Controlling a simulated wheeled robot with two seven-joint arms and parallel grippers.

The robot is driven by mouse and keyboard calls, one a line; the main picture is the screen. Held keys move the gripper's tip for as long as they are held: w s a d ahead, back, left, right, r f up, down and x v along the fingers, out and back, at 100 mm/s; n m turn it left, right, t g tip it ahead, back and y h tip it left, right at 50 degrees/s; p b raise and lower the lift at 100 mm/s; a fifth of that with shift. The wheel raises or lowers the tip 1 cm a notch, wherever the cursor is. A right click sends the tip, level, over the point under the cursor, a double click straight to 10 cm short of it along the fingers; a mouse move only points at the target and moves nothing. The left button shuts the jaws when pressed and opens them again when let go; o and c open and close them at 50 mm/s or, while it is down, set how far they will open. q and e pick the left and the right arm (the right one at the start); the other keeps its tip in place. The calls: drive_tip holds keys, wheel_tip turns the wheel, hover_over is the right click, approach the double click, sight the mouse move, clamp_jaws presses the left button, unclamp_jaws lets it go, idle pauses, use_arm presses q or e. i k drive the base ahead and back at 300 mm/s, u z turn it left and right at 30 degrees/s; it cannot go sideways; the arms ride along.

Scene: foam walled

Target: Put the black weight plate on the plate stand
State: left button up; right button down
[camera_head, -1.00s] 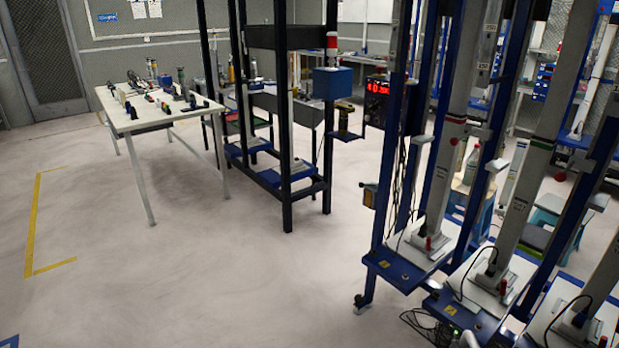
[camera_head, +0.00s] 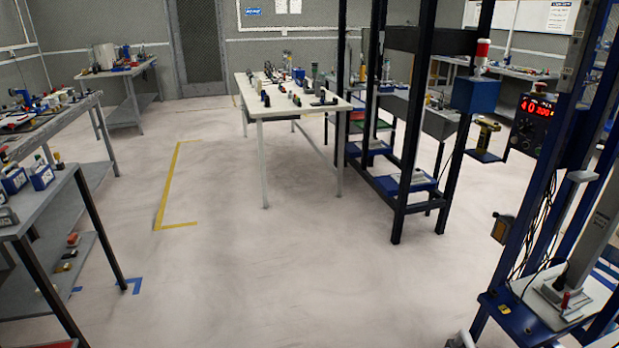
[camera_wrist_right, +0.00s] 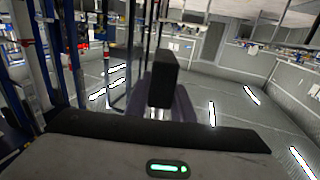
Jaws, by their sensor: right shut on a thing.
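In the right wrist view my right gripper (camera_wrist_right: 165,105) is shut on a black block-like thing (camera_wrist_right: 163,66), which stands up between the fingers. I take it for the black weight plate seen edge-on, but its full shape is hidden. My left gripper is in neither view. I cannot pick out the plate stand; the small items on the tables are too far away to tell.
A white table (camera_head: 290,102) with several small items stands ahead, beside a black-framed rack (camera_head: 405,178). Grey workbenches (camera_head: 45,215) line the left. Blue-framed machines (camera_head: 540,300) stand close on the right. The pale floor (camera_head: 250,270) between them is clear.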

sight(28, 204)
drive_tip(key=u, duration=0.75)
drive_tip(key=i, duration=1.05)
drive_tip(key=u, duration=1.05)
drive_tip(key=i, duration=1.3)
drive_tip(key=u, duration=0.3)
